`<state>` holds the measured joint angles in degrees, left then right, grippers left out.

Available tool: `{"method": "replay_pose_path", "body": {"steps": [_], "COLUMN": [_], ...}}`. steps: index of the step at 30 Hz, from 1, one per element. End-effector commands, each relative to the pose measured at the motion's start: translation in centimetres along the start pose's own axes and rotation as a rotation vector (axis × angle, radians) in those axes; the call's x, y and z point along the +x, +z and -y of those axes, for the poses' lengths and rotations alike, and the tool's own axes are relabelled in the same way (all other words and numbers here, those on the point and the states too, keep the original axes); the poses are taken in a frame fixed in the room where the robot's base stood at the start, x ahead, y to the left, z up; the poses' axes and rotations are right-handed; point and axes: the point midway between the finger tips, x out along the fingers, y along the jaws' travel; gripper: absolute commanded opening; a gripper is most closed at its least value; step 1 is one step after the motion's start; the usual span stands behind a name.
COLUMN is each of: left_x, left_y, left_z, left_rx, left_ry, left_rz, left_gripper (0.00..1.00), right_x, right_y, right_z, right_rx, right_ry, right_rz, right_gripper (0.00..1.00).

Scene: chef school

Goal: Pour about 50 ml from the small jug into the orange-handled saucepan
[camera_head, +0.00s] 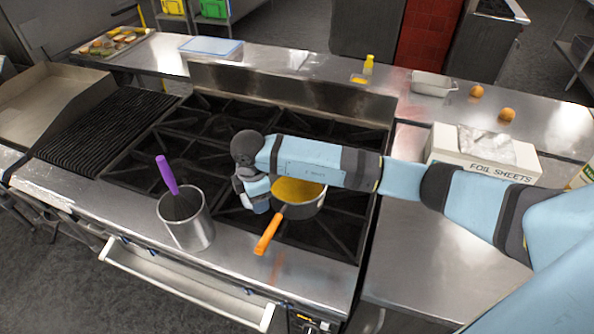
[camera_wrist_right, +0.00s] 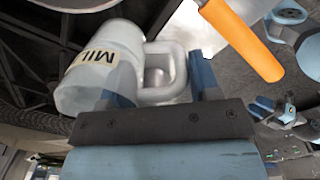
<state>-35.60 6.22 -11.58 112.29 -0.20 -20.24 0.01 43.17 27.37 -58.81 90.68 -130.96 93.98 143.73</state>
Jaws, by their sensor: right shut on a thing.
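The orange-handled saucepan (camera_head: 311,207) stands on the stove, with yellow-orange contents inside and its handle (camera_head: 268,233) towards the front. My right arm crosses above it and hides part of its rim. My right gripper (camera_head: 257,193) is just left of the saucepan. In the right wrist view the right gripper (camera_wrist_right: 160,88) is shut on the handle of the small white jug (camera_wrist_right: 103,62), labelled "MIL". The jug's level inside is not visible. In the head view the jug is hard to make out beside the gripper. The orange handle also shows in the wrist view (camera_wrist_right: 240,38).
A metal canister (camera_head: 190,228) with a purple-handled utensil (camera_head: 166,175) stands left of the gripper. A foil-sheets box (camera_head: 480,158) is on the right counter. A yellow bottle (camera_head: 368,65), metal tray (camera_head: 433,84) and round orange items stand behind. The back-left burners are clear.

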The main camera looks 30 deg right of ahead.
Motion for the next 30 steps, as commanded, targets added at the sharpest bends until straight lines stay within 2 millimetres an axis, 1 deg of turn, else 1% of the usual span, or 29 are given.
{"method": "replay_pose_path", "body": {"steps": [8,16,25,30], "left_x": [0.1,0.0,-0.1,-0.1], "left_y": [-0.2,-0.2,-0.1,0.0], "left_z": [0.0,0.0,0.0,-0.1], "left_rx": [0.000,0.000,-0.001,-0.001], "left_ry": [-0.001,-0.001,0.000,0.000], "left_rz": [-0.003,-0.004,-0.001,-0.001], "left_gripper": [0.43,0.43,0.43,0.43], "right_x": [-0.2,-0.7,-3.1,-3.4], "right_y": [0.4,1.5,3.1,4.1], "right_z": [0.0,0.1,0.0,0.0], "right_rx": [-0.002,-0.001,0.000,0.002], "right_ry": [0.007,0.012,0.015,0.015], "right_rz": [-0.038,-0.163,-0.358,-0.468], "right_gripper": [0.20,0.20,0.20,0.20]}}
